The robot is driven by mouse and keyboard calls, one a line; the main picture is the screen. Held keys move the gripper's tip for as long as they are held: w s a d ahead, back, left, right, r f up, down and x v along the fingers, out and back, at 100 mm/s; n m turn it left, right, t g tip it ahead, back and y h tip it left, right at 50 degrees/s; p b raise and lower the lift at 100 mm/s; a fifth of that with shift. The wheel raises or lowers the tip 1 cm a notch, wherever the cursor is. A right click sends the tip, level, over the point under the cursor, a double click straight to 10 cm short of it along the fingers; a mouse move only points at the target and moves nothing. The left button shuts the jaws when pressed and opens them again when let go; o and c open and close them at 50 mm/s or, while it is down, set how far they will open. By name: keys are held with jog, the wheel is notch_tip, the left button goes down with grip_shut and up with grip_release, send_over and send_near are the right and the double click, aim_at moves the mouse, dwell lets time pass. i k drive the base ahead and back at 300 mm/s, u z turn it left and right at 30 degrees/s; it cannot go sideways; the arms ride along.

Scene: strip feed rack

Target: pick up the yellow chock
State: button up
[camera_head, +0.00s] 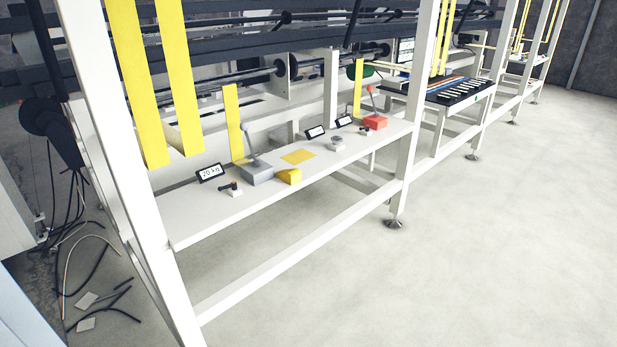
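The yellow chock (289,176) is a small yellow block on the white shelf (205,228) of the rack, close to the shelf's front edge. It stands just right of a grey box with a lever (257,174); I cannot tell whether they touch. A flat yellow square (298,156) lies on the shelf behind the chock. My gripper is not in view.
A small black-handled switch (232,188), a "20 kg" display (211,172) and a red lever box (375,122) share the shelf. White posts (420,100) and a lower rail (290,255) frame it. Yellow strips (185,80) hang at left. The floor (480,260) in front is clear.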

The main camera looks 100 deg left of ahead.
aim_at(291, 176)
jog(key=u, duration=3)
jog(key=i, duration=3.35)
jog(key=u, duration=3.15)
